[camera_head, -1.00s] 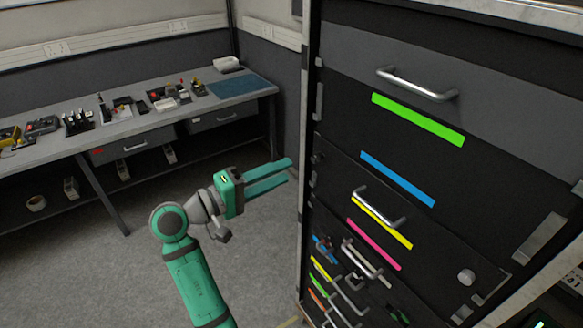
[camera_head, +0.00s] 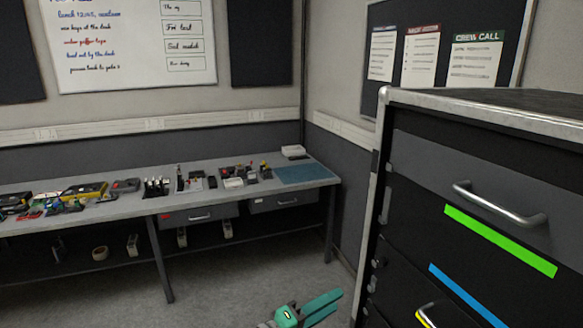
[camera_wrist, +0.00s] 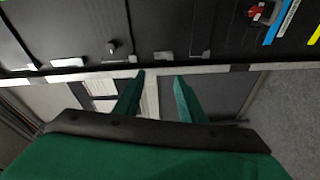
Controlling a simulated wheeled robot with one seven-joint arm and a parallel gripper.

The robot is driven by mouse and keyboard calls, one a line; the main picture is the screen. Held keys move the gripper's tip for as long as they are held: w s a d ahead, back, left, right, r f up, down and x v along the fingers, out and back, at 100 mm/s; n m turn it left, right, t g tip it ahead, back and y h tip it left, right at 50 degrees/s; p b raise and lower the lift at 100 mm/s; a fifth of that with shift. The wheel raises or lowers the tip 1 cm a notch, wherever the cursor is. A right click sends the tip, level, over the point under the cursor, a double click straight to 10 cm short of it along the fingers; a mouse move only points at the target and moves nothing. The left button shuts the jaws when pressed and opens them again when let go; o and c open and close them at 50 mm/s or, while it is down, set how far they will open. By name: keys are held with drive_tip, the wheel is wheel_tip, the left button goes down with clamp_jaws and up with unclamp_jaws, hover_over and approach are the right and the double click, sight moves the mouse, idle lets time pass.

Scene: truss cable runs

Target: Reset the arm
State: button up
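My green gripper (camera_head: 332,304) shows at the bottom of the head view, left of the tall black drawer cabinet (camera_head: 450,205). Its two fingers point right toward the cabinet's side edge. In the wrist view the gripper (camera_wrist: 160,76) has its fingers apart with nothing between them. The cabinet front (camera_wrist: 190,30) lies across the top of that view, beyond the fingertips. Most of my arm is below the head view's edge.
A long workbench (camera_head: 110,215) with tools and small parts stands along the back wall, with a blue mat (camera_head: 303,173) at its right end. Open grey floor (camera_head: 235,275) lies in front of it. A whiteboard (camera_head: 130,45) hangs above.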

drive_tip(key=s+a+f+n+t+y, duration=0.1)
drive_tip(key=s+f+n+t+y, duration=0.15)
drive_tip(key=f, duration=0.55)
drive_tip(key=s+a+f+n+t+y, duration=0.1)
drive_tip(key=s+f+y, duration=0.15)
drive_tip(key=f, duration=0.55)
drive_tip(key=s+a+f+y, duration=0.4)
drive_tip(key=s+f+y, duration=0.2)
drive_tip(key=s+f, duration=0.4)
drive_tip(key=s+a+m+y, duration=0.1)
drive_tip(key=s+a+y, duration=0.1)
drive_tip(key=s, duration=0.6)
drive_tip(key=s+a+m+y, duration=0.2)
drive_tip(key=s, duration=0.6)
drive_tip(key=s+r+m+t, duration=0.1)
drive_tip(key=s+r+m, duration=0.1)
drive_tip(key=s, duration=0.4)
drive_tip(key=s+r+m+t, duration=0.1)
drive_tip(key=s+r+m, duration=0.2)
drive_tip(key=s+r, duration=0.2)
drive_tip(key=shift+s+d+r, duration=0.25)
drive_tip(key=shift+s+d, duration=0.05)
drive_tip(key=shift+s, duration=0.05)
drive_tip(key=shift+c, duration=0.7)
